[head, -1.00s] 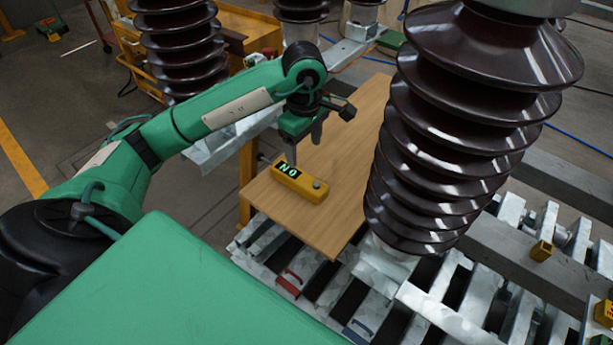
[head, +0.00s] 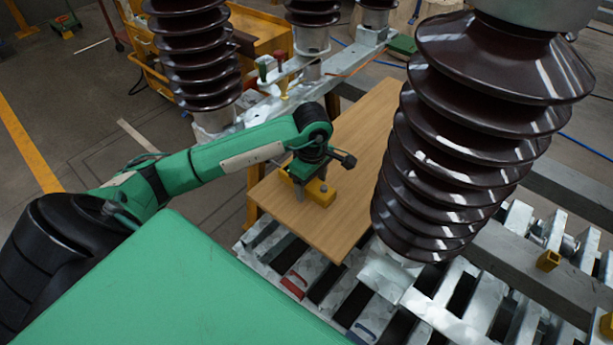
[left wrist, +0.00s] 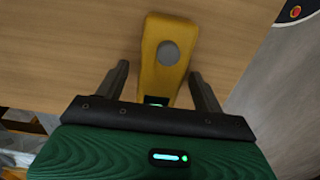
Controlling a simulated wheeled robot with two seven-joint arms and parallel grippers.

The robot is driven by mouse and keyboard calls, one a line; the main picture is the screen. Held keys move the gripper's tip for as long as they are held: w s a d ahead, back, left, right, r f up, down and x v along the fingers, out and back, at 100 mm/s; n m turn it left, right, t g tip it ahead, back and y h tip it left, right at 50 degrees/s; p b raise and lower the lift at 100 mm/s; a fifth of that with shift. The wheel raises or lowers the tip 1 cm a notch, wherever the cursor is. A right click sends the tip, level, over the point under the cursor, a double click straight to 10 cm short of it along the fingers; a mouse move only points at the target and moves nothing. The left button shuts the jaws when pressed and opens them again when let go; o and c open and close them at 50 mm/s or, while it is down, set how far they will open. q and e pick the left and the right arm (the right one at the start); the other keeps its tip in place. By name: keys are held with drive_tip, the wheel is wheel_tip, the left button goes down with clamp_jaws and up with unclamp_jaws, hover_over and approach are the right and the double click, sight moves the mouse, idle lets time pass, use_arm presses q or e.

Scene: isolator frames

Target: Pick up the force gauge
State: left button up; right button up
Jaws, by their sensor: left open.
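The yellow force gauge (head: 325,196) lies on the wooden board (head: 350,215), partly hidden by my left gripper in the head view. In the left wrist view the force gauge (left wrist: 167,60) shows its grey round knob, with its display end mostly hidden by the gripper body. My left gripper (head: 305,193) is directly over the gauge and points down. In the left wrist view its open fingers (left wrist: 158,85) stand one on each side of the gauge, with a gap on both sides. My right gripper is not in view.
A large brown ribbed insulator (head: 455,150) stands close at the right of the board. Slatted metal framework (head: 375,295) lies below the board, with a red-handled item (head: 294,284) and a blue-handled item (head: 363,331). More insulators stand behind.

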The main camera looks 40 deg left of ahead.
use_arm(q)
drive_tip(key=c, duration=1.4)
clamp_jaws()
drive_tip(key=shift+r, duration=0.15)
